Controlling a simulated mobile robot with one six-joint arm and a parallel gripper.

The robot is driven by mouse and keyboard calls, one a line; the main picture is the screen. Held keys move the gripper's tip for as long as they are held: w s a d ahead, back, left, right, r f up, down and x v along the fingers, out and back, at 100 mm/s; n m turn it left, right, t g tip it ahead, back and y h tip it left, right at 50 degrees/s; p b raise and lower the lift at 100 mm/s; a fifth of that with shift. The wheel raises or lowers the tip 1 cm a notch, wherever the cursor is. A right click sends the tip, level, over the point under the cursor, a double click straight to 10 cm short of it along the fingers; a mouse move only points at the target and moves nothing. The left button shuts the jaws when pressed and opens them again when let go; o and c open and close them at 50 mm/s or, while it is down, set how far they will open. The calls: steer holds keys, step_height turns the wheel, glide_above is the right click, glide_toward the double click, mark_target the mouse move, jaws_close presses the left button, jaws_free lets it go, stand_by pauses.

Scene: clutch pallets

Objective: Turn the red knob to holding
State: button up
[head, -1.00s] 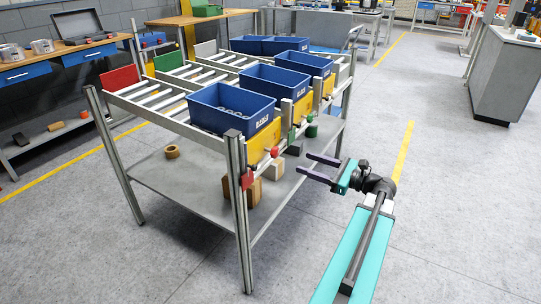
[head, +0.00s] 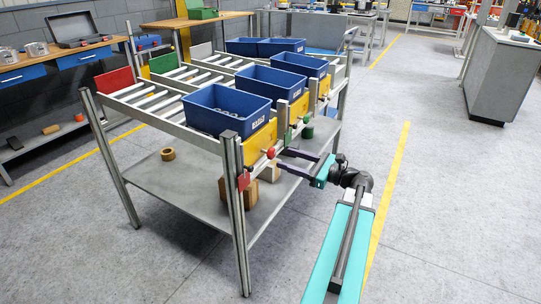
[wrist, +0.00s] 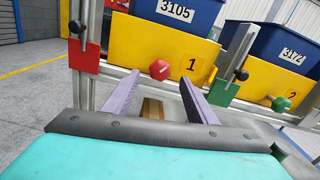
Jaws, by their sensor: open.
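In the head view the knob (head: 271,153) is at the near front end of the rack. My gripper (wrist: 158,88) is open, with one purple finger on each side of the knob's line in the wrist view. The fingertips look close to the rail, and the knob appears between and just beyond them. In the head view my gripper (head: 283,160) reaches the rack from the right. I cannot tell whether a finger touches the knob.
A red plate (wrist: 84,56) with a black knob hangs left, and a green plate (wrist: 226,86) with one hangs right. A blue bin (head: 228,108) stands above. Open floor lies right of the rack.

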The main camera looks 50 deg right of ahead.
mark_target(274, 154)
steer(key=shift+b+x, duration=0.45)
steer(key=shift+x, duration=3.55)
jaws_close()
steer(key=shift+s, duration=0.1)
steer(key=shift+d+f, duration=0.1)
jaws_free()
steer(key=p+v, duration=0.2)
steer(key=v, duration=1.1)
steer(key=shift+s, duration=0.45)
